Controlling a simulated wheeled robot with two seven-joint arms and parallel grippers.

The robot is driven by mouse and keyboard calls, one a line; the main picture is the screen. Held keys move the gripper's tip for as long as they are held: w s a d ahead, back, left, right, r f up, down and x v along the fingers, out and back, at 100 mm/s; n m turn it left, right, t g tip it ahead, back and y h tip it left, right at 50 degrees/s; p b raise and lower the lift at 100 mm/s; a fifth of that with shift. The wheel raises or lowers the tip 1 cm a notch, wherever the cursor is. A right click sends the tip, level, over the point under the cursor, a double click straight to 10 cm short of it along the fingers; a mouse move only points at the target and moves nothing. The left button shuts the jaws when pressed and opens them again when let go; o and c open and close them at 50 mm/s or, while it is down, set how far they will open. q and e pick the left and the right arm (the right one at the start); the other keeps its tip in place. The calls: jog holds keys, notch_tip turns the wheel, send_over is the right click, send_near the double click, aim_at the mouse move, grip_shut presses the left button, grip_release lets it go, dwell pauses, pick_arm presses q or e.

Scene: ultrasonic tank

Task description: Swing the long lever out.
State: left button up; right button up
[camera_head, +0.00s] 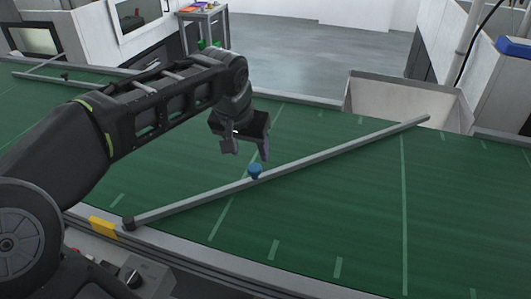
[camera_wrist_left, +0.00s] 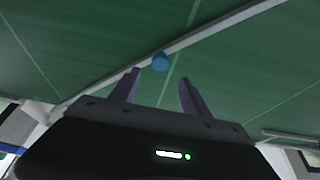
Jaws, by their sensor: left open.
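The long lever (camera_head: 330,152) is a thin grey bar lying slantwise over a green belt. Its near-left end sits at a dark pivot on the belt's front edge, and its far end reaches to the right by a grey bin. A blue knob (camera_head: 255,171) stands on the bar near its middle. My left gripper (camera_head: 247,152) is open and empty, just behind and above the knob, apart from it in the head view. In the left wrist view the lever (camera_wrist_left: 222,28) and the blue knob (camera_wrist_left: 160,62) show just beyond the open fingers (camera_wrist_left: 158,88). My right gripper is not in view.
The green belt (camera_head: 350,220) is bare around the lever, with pale marks on it. A metal bin (camera_head: 405,98) stands at the belt's far edge. A yellow block (camera_head: 103,227) is on the front rail. Another thin bar (camera_head: 40,66) lies at the far left.

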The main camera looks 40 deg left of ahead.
aim_at(254, 167)
pick_arm(q)
jog(key=shift+s, duration=0.2)
jog(key=shift+p+x, duration=0.35)
jog(key=shift+x, duration=3.55)
jog(key=shift+w, duration=0.1)
grip_shut()
